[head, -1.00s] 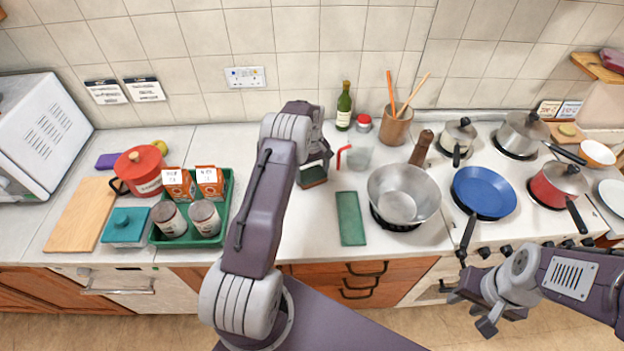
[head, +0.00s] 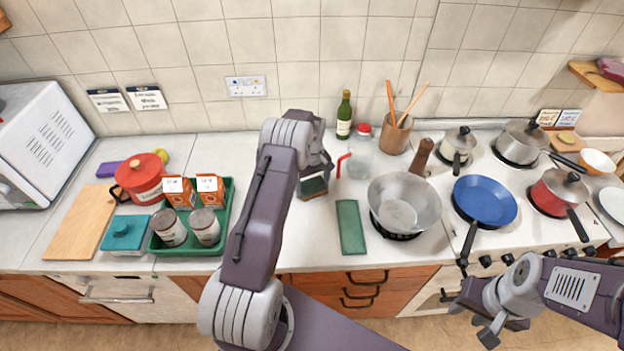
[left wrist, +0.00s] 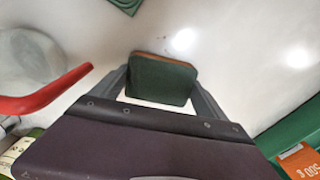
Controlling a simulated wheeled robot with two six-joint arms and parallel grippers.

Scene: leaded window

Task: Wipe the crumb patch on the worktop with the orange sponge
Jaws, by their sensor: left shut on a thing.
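My left gripper (head: 314,178) is shut on the sponge (head: 314,186), over the white worktop (head: 270,225) between the green tray and the glass. In the left wrist view the sponge (left wrist: 160,80) sits between both fingers, with a dark green face and a thin orange-brown edge. I cannot tell whether it touches the worktop. My right gripper (head: 482,318) is open and empty, in front of the stove's front edge.
A green tray (head: 186,250) with jars and cartons stands left of my left arm. A bottle (head: 344,115) stands behind.

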